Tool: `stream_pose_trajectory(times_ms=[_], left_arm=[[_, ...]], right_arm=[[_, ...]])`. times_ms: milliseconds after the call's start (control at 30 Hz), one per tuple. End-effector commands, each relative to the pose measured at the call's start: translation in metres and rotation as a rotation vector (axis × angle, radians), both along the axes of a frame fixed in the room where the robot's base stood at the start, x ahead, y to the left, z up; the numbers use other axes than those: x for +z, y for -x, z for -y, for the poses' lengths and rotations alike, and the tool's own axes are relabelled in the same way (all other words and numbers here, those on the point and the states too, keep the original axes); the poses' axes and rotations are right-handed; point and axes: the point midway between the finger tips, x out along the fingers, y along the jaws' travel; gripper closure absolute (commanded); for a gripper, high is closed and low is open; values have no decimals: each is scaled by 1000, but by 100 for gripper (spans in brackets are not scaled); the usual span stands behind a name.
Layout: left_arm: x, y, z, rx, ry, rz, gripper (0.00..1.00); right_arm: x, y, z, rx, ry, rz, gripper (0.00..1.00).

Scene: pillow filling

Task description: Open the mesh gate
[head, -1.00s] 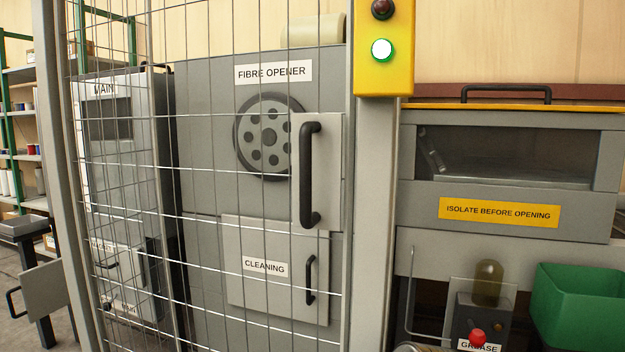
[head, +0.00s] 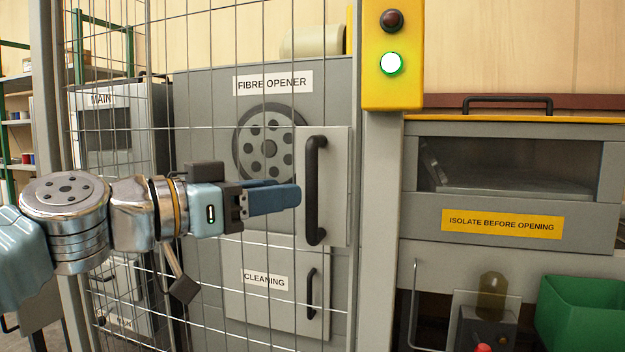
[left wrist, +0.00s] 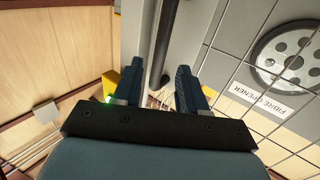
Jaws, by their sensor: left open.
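The mesh gate (head: 205,245) stands upright across the left half of the head view and looks closed against the grey post. Its black vertical handle (head: 315,190) sits on a pale plate at the gate's right edge. My left gripper (head: 298,195) is in front of the mesh, level with the handle, with its blue fingertips just left of it. In the left wrist view the fingers (left wrist: 160,80) are apart, and the black handle (left wrist: 163,50) shows between them in the picture. I cannot tell whether they touch it. My right gripper is not in view.
A yellow box (head: 393,90) with a lit green lamp is on the post (head: 380,200) right of the handle. Behind the mesh are the fibre opener (head: 210,100) and a MAIN cabinet (head: 105,150). A green bin (head: 580,310) stands at the lower right.

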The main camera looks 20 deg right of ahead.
Motion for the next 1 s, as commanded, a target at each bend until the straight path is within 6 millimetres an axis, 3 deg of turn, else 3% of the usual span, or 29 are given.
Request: stream_pose_trajectory(times_ms=[100, 300, 700, 767, 1000], left_arm=[[3, -10, 26, -2, -1, -3, 58], [1, -22, 54, -1, -1, -3, 58], [-1, -26, 63, 2, 0, -1, 58], [-1, -26, 63, 2, -1, -1, 64], [-1, -26, 63, 2, -1, -1, 100]], right_arm=[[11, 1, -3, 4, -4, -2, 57], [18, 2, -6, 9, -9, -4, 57], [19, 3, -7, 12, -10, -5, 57], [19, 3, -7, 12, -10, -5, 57], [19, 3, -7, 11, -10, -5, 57]])
